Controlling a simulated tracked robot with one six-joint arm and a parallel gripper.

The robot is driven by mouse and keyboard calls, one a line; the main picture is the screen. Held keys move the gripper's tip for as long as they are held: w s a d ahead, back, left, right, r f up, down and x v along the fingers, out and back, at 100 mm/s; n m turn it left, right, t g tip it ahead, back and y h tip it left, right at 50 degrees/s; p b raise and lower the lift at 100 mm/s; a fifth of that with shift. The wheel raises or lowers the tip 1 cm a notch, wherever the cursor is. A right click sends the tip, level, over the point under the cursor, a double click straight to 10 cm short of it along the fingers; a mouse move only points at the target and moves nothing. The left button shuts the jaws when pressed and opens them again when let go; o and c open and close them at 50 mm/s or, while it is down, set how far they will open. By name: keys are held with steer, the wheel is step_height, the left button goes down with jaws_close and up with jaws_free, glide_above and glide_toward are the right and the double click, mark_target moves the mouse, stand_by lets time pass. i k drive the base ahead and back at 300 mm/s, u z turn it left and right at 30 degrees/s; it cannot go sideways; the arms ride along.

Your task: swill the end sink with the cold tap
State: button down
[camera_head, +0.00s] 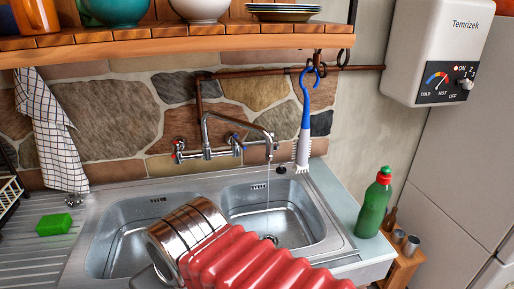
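A steel double sink is under a stone wall. Its right basin (236,203) is the end one, beside the left basin (112,245). A chrome wall tap (208,153) has a red-marked hot handle (178,147) at left and a blue-marked cold handle (235,140) at right. Its spout (262,131) points over the right basin. A thin stream of water (268,190) falls from it near the drain (270,238). My red ribbed arm and its metal cuff cross the front of both basins. My gripper's fingers do not show.
A blue-handled brush (304,125) hangs from a hook right of the spout. A green bottle (374,205) stands right of the sink. A green sponge (54,224) lies on the left drainer. A wooden shelf (200,38) with crockery overhangs the tap. A water heater (438,50) is at upper right.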

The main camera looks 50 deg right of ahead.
mark_target(236, 139)
steer(key=u, duration=0.05)
steer(key=k, duration=1.1)
steer(key=z, duration=0.3)
steer(key=i, duration=1)
steer(key=z, duration=0.15)
